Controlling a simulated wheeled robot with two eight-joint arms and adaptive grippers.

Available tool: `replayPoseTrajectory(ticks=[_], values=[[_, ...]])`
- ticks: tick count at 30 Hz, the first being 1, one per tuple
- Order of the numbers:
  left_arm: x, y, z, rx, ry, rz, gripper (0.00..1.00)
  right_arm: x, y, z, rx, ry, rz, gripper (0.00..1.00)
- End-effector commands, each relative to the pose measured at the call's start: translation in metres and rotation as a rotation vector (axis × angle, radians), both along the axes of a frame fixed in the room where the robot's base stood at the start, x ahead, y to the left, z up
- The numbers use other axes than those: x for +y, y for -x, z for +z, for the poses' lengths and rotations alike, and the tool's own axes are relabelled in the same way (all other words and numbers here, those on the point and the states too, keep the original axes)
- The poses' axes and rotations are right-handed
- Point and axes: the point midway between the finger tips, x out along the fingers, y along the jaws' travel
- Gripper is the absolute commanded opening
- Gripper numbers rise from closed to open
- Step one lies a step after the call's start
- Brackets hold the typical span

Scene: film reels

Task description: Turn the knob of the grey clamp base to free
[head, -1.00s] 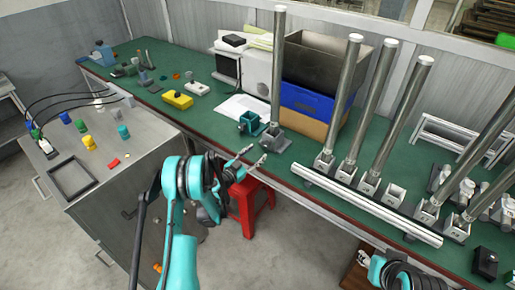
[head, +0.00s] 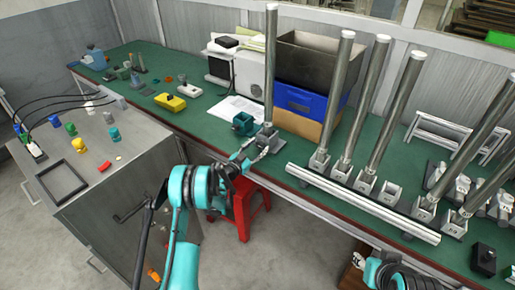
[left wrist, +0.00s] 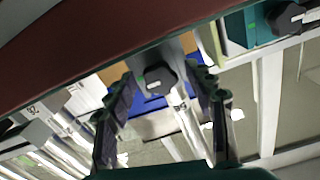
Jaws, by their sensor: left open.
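The grey clamp base (head: 268,136) stands near the front edge of the green bench, with a tall metal pole (head: 270,70) upright in it. My left gripper (head: 257,148) is open at the front of this base. In the left wrist view, the base's dark knob (left wrist: 158,79), with a small green mark, lies between the spread fingers of my left gripper (left wrist: 163,85). A gap shows on each side of the knob, so the fingers do not appear to touch it. The knob is hard to make out in the head view. My right gripper's fingers are not visible.
A teal clamp base (head: 243,124) stands close on the left; its dark knob (left wrist: 287,18) shows in the left wrist view. A silver rail (head: 360,203) lies along the bench front on the right. A red stool (head: 246,210) is below the edge.

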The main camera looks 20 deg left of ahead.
Motion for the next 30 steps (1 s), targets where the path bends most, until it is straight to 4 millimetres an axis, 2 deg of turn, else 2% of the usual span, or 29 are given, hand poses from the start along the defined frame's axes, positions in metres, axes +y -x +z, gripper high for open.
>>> replayPoseTrajectory(ticks=[1,6,20,30], values=[[0.0,0.0001,0.0001,0.0,0.0,0.0,0.46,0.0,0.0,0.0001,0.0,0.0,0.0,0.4],[0.0,0.0002,0.0001,0.0,0.0,0.0,0.04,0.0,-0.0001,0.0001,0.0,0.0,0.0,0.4],[0.0,0.0002,0.0,0.026,0.072,0.0,0.03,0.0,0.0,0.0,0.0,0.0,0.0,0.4],[-0.0002,0.0003,-0.0001,0.118,0.324,0.0,0.03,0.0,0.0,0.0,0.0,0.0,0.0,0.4]])
